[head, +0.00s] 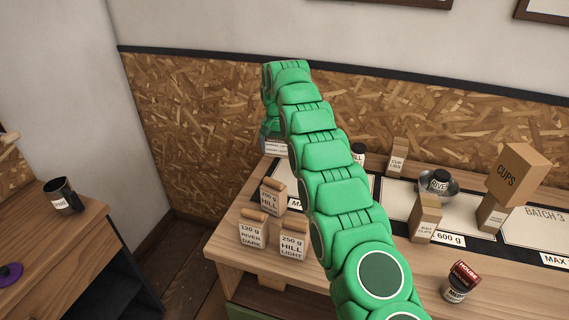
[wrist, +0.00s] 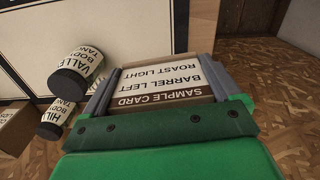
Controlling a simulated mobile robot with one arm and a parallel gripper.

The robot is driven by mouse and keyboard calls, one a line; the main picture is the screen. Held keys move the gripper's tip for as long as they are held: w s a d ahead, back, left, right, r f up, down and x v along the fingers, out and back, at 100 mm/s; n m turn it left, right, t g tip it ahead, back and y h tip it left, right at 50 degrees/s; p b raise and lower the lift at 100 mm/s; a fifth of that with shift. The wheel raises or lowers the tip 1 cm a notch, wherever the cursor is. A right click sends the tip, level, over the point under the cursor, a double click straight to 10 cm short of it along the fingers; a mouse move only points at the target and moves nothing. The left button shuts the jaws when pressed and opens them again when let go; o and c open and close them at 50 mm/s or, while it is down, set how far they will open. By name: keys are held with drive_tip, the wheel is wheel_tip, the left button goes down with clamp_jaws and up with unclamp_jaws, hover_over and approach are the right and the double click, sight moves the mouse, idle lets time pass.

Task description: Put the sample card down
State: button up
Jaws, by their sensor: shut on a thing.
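The sample card (wrist: 160,84) is a white card with a dark brown band, reading "SAMPLE CARD, BARREL LEFT, ROAST LIGHT" upside down in the wrist view. My gripper (wrist: 158,80) is shut on it, with one grey finger at each side edge. In the head view the card (head: 277,147) shows only as a small strip below my gripper (head: 270,136), near the back left end of the table (head: 235,245). My arm covers much of that area. Whether the card touches the surface under it, I cannot tell.
In the wrist view a VALLEY jar (wrist: 75,75) and a HILL jar (wrist: 57,117) are left of the card, by a black-edged mat (wrist: 100,25). Labelled bags (head: 252,230) stand at the table's front left. Wooden floor (wrist: 285,90) shows at right.

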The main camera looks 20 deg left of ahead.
drive_tip(key=shift+s+d+r, duration=0.15)
drive_tip(key=shift+d+r, duration=0.1)
drive_tip(key=shift+d, duration=0.25)
drive_tip(key=shift+s+d+r, duration=0.15)
drive_tip(key=shift+d+r, duration=0.1)
drive_tip(key=shift+d, duration=0.25)
drive_tip(key=shift+m, duration=0.3)
drive_tip(key=s+d, duration=0.1)
drive_tip(key=d, duration=0.1)
drive_tip(key=s+d, duration=0.1)
drive_tip(key=d, duration=0.1)
drive_tip(key=s+d, duration=0.2)
drive_tip(key=shift+d+r, duration=0.25)
drive_tip(key=shift+d, duration=0.05)
drive_tip(key=shift+s+d+f, duration=0.85)
drive_tip(key=shift+s+d, duration=3.85)
drive_tip(key=shift+s, duration=0.05)
drive_tip(key=shift+m, duration=0.3)
drive_tip(key=shift+f, duration=4.65)
drive_tip(key=shift+f, duration=0.1)
drive_tip(key=o, duration=0.7)
drive_tip(key=shift+o, duration=0.2)
